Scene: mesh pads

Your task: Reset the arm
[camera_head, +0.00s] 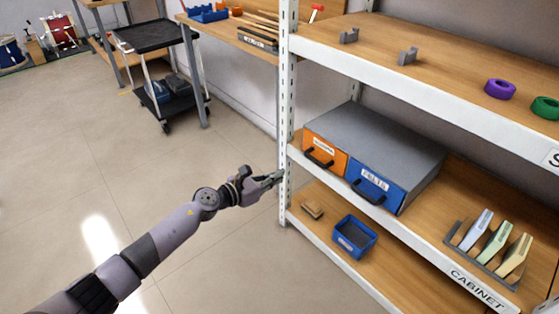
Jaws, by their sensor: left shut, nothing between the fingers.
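My left arm reaches in from the lower left across the floor. Its gripper (273,179) is shut and empty, pointing right, close to the front left post of the white metal shelf unit (285,130). I cannot tell whether the fingertips touch the post. My right gripper is not in view.
On the middle shelf stands a grey cabinet (390,135) with an orange drawer (325,155) and a blue drawer (375,185), both closed. A blue bin (354,236) sits on the bottom shelf. A black cart (150,37) stands behind. The floor at left is clear.

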